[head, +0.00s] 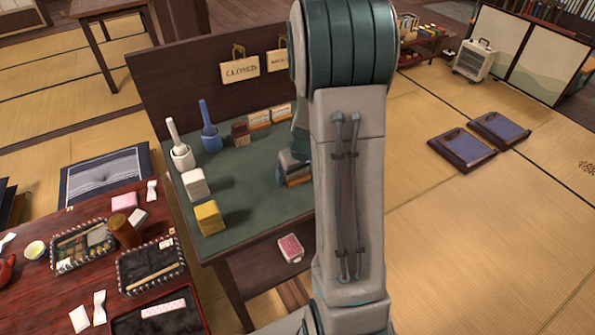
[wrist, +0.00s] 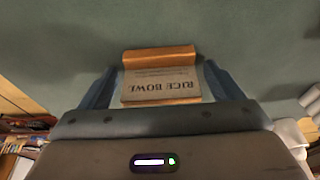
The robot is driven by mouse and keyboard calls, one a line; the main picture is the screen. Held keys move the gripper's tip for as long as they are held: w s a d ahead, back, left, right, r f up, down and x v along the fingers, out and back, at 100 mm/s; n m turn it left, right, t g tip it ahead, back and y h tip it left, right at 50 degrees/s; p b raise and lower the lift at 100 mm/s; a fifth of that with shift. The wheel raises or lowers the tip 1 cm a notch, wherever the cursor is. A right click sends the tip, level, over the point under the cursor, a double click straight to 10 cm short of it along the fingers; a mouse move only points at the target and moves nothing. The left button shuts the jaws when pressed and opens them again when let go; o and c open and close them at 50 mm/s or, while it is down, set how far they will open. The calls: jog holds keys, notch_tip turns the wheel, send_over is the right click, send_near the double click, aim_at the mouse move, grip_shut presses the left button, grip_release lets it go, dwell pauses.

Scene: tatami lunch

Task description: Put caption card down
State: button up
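The caption card (wrist: 160,87), printed "RICE BOWL", reads upside down in the wrist view. It has a wooden strip (wrist: 158,57) along its far edge. My gripper (wrist: 160,77) has one blue-grey finger on each side of the card. Narrow gaps show between fingers and card, so it looks open around it. The green tabletop (wrist: 45,65) lies behind the card; whether the card rests on it is hard to tell. In the head view my gripper (head: 290,165) is low over the green-topped table (head: 245,222), partly hidden by my arm.
Two other small cards (head: 259,118) (head: 281,110) stand near the table's back panel, beside a brown block (head: 240,133). White (head: 182,157) and blue (head: 210,138) handled vessels, a white block (head: 195,183) and a yellow block (head: 209,217) stand left. The front middle of the tabletop is clear.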

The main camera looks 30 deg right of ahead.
jog(key=shift+r, duration=0.1)
jog(key=shift+r, duration=0.25)
jog(key=p+v, duration=0.2)
jog(key=v, duration=1)
jog(key=s+a+r, duration=0.2)
jog(key=s+a, duration=0.5)
jog(key=s+a+r, duration=0.3)
jog(key=s+a, duration=0.4)
jog(key=s, duration=0.1)
jog(key=shift+s+r+g, duration=0.35)
jog(key=shift+g, duration=0.05)
